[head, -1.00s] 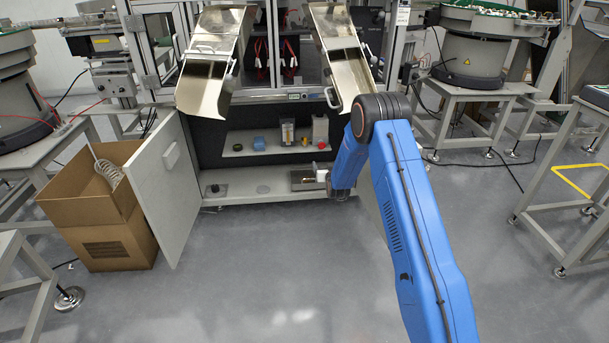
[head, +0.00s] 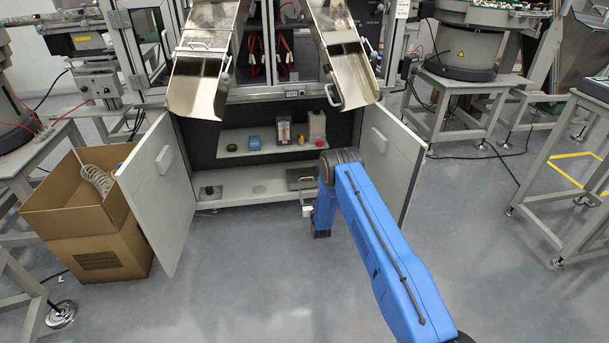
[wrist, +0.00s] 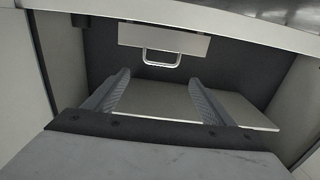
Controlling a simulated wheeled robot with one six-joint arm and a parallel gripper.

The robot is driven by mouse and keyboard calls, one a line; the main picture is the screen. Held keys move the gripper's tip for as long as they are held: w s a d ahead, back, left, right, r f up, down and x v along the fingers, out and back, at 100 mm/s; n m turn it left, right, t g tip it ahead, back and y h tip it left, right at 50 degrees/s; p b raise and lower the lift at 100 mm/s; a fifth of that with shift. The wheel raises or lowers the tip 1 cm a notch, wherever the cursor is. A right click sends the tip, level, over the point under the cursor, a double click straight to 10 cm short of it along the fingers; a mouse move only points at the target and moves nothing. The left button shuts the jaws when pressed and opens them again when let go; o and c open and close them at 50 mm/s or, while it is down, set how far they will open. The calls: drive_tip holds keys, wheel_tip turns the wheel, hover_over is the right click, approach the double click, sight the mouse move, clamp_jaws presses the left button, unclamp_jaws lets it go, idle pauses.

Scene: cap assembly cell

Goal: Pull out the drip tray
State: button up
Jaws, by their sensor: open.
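The drip tray (head: 299,178) is the dark, flat piece at the right end of the cabinet's bottom shelf in the head view, partly covered by my arm. In the wrist view a grey tray front (wrist: 190,44) carries a pale wire handle (wrist: 162,64). My gripper (wrist: 159,78) is open in the wrist view, its two grey fingers spread and pointing toward the handle. The handle lies beyond the fingertips, roughly centred between them, and nothing is between the fingers. In the head view the gripper is mostly hidden by my arm.
The cabinet's left door (head: 162,195) and right door (head: 388,160) stand open. An upper shelf (head: 232,153) holds small items. Metal chutes (head: 200,90) hang above. A cardboard box (head: 75,245) stands left. The floor in front is clear.

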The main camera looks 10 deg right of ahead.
drive_tip(key=w, duration=1.6)
drive_tip(key=shift+w, duration=0.4)
drive_tip(key=c, duration=1.2)
drive_tip(key=shift+s, duration=0.15)
drive_tip(key=shift+c, duration=0.2)
